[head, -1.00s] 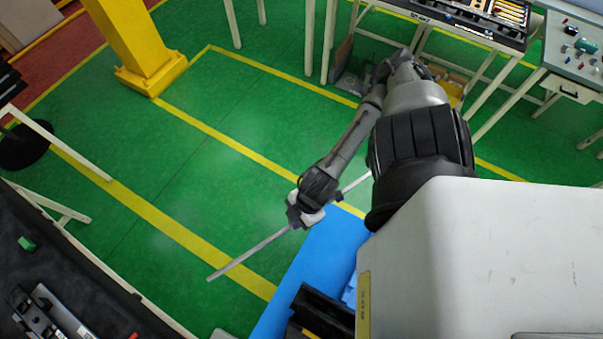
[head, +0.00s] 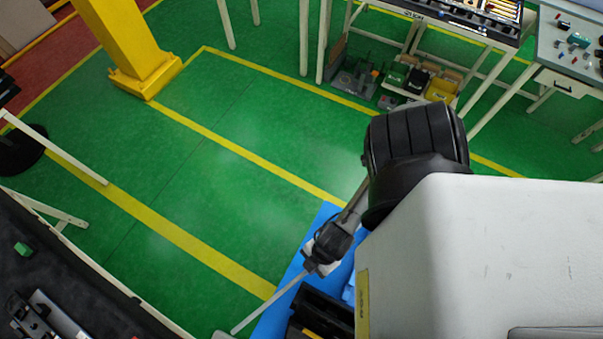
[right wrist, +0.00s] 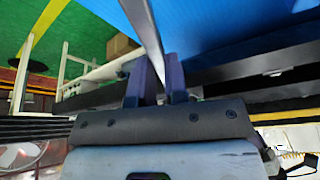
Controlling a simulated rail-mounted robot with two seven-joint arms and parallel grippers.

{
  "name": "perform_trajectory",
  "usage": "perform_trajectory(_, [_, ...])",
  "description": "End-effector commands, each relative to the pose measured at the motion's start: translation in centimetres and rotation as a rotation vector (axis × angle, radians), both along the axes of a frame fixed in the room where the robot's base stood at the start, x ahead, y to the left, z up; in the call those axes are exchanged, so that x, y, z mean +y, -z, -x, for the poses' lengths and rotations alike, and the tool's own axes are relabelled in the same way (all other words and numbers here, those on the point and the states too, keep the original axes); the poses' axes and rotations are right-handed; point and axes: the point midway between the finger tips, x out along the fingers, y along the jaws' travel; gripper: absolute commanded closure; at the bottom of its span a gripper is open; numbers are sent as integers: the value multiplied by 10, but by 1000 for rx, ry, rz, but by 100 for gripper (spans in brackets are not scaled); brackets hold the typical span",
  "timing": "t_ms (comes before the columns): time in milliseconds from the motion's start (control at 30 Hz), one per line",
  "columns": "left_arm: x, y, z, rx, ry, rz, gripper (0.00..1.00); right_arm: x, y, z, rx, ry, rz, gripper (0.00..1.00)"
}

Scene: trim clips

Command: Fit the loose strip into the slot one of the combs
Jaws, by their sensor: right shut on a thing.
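The loose strip (head: 266,305) is a long, thin, pale grey bar. My right gripper (head: 309,268) is shut on it, and the strip slants down and left from the fingers in the head view. In the right wrist view the strip (right wrist: 146,28) runs from between the two dark fingers (right wrist: 157,78) toward the top edge. The strip's far end lies over the green floor in the head view, beside a blue surface. I cannot make out the combs in either view. My left gripper is not in view.
A blue surface (head: 322,222) and a black container (head: 318,308) lie by the right gripper. A yellow post (head: 125,40) stands behind. The middle floor is open.

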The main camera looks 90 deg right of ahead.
Motion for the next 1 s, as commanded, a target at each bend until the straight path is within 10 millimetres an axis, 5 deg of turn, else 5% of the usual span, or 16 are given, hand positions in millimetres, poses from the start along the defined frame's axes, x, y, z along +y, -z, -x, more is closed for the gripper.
perform_trajectory(333, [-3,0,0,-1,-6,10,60,0,37,0,0,-1,2,100])
perform_trajectory(1000, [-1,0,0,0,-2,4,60,0,48,0,0,0,1,100])
